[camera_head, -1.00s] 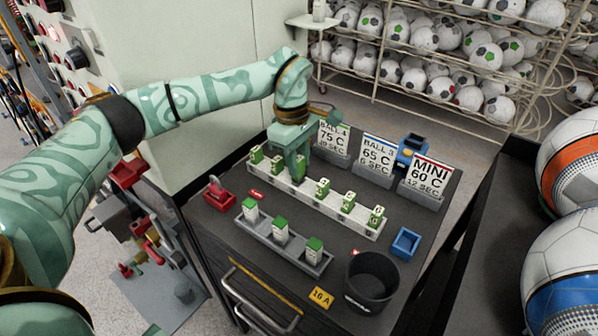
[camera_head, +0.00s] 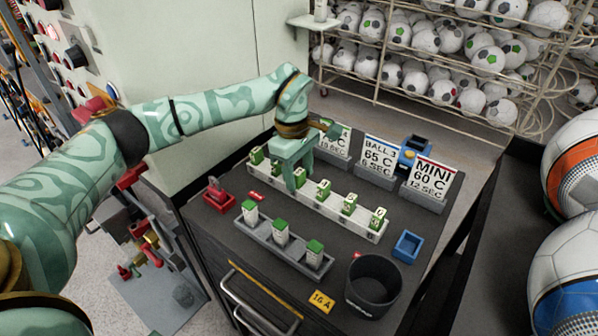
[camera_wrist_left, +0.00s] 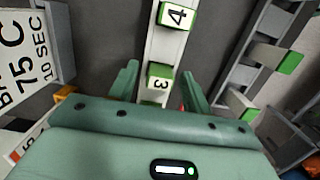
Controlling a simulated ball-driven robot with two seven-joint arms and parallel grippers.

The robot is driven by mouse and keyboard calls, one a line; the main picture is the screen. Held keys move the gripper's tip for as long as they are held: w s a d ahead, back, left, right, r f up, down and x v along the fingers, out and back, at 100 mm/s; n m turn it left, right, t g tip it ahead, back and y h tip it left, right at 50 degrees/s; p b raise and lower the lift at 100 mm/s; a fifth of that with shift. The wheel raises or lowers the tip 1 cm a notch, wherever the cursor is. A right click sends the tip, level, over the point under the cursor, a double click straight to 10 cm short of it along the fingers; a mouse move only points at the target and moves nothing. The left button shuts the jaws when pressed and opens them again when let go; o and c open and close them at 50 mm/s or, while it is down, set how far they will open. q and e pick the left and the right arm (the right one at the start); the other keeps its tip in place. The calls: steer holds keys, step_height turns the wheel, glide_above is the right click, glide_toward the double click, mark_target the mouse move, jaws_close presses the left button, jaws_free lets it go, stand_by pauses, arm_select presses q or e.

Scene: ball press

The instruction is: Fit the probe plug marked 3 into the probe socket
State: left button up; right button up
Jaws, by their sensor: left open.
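The plug marked 3 (camera_wrist_left: 160,80) is a white block with a green body, standing in the white rack (camera_head: 337,222) on the black cabinet top. In the wrist view it sits between the two fingers of my left gripper (camera_wrist_left: 161,84), with a gap on each side. In the head view my left gripper (camera_head: 291,176) is open, pointing down over the rack, and partly hides the plugs there. The plug marked 4 (camera_wrist_left: 175,15) stands further along the same rack. I cannot pick out the probe socket. My right gripper is not in view.
A grey rack (camera_head: 265,240) with several green-topped white blocks lies in front. A black cup (camera_head: 372,285), a blue tray (camera_head: 407,245) and a red item (camera_head: 218,194) are nearby. Sign holders, including the MINI sign (camera_head: 431,180), stand behind the white rack.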

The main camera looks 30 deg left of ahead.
arm_select(q)
step_height(320, 180, up, 12)
steer(key=a+p, duration=0.1)
steer(key=p, duration=0.2)
steer(key=shift+a, duration=0.25)
steer(key=shift+w+f, duration=0.1)
